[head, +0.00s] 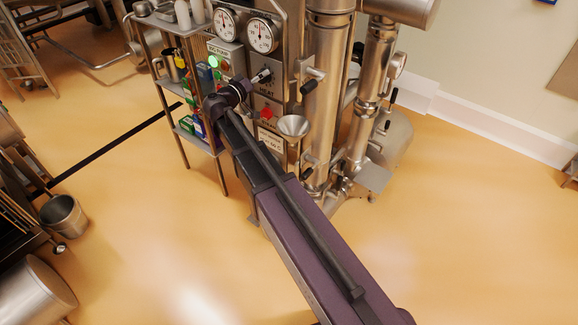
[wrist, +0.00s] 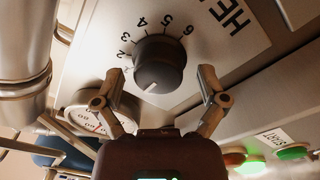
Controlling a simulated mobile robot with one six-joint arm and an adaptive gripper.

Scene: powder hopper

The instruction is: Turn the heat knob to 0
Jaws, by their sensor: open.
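The heat knob (wrist: 160,65) is dark and round and sits on a pale dial plate in the wrist view. Digits from 2 to 6 read around its far side. Its short white mark points toward the lower left of the picture; the digit there is hidden or too small to read. My gripper (wrist: 161,76) is open, with one finger on each side of the knob and visible gaps between. In the head view, my gripper's end is at the panel by the HEAT label (head: 266,91), and the knob is hard to make out there.
Two round gauges (head: 262,35) sit above the knob. A green lamp (head: 213,62) is at the left and a red button (head: 267,113) below. A metal funnel (head: 293,126) stands close at the lower right. A loaded shelf rack (head: 171,85) stands left of the panel.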

